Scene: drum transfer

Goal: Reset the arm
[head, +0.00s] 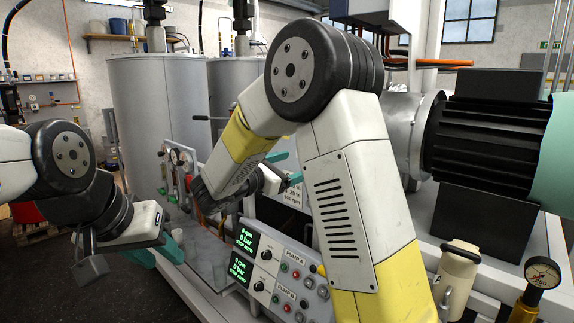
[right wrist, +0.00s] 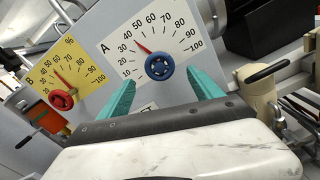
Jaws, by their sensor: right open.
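My right arm reaches across the middle of the head view. Its gripper (head: 289,167) is open, with teal fingers apart, partly hidden by my own wrist. In the right wrist view the open gripper (right wrist: 160,77) faces a white dial plate marked A (right wrist: 130,35). A blue knob (right wrist: 159,67) shows between the fingertips; I cannot tell whether they touch it. Nothing is seen held. My left gripper (head: 156,254), with teal fingers, hangs at the lower left of the head view, clear of the panel. Its opening is unclear.
A yellow dial plate marked B (right wrist: 62,70) with a red knob (right wrist: 61,100) is beside plate A. A pump control panel (head: 275,275) stands below my right arm. Large grey tanks (head: 150,100) stand behind. A black motor (head: 490,130) and a pressure gauge (head: 542,272) are on the right.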

